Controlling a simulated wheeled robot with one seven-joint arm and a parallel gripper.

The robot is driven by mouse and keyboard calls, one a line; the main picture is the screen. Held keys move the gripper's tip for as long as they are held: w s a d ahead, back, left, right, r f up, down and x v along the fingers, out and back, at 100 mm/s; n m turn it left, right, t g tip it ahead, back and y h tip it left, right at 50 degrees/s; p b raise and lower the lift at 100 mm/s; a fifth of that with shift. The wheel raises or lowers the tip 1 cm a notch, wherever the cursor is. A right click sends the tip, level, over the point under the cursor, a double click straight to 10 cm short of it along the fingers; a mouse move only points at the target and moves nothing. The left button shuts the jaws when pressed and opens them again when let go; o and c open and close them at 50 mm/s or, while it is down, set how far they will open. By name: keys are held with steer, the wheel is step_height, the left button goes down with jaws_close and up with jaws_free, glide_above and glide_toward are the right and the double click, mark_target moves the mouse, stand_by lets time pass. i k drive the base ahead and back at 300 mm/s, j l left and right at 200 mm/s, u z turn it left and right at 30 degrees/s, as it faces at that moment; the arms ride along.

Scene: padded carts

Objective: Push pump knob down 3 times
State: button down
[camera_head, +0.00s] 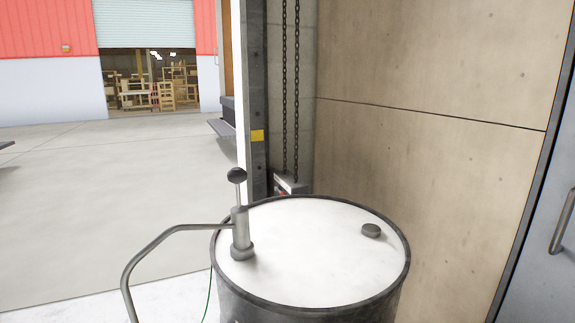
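A dark round pump knob (237,175) tops a thin metal rod. The rod stands out above the grey pump body (241,229), so the knob is raised. The pump stands upright on the white lid of a drum (310,260), near its left rim. A bent grey spout pipe (160,240) runs from the pump to the left and down past the drum. My gripper is not in view, and nothing touches the knob.
A small dark cap (371,230) sits on the right of the lid. A beige panel wall (440,150) stands close behind and right of the drum. Chains (290,100) hang behind it beside a dark post (255,110). Open concrete floor (100,180) lies to the left.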

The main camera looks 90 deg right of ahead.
mark_target(236, 175)
steer(key=k+l+z, duration=0.1)
steer(key=k+l, duration=0.2)
steer(key=k+l+z, duration=0.1)
steer(key=k+l, duration=0.15)
steer(key=l, duration=0.25)
steer(key=k+l+z, duration=0.1)
steer(key=k+l, duration=0.15)
steer(key=l, duration=0.15)
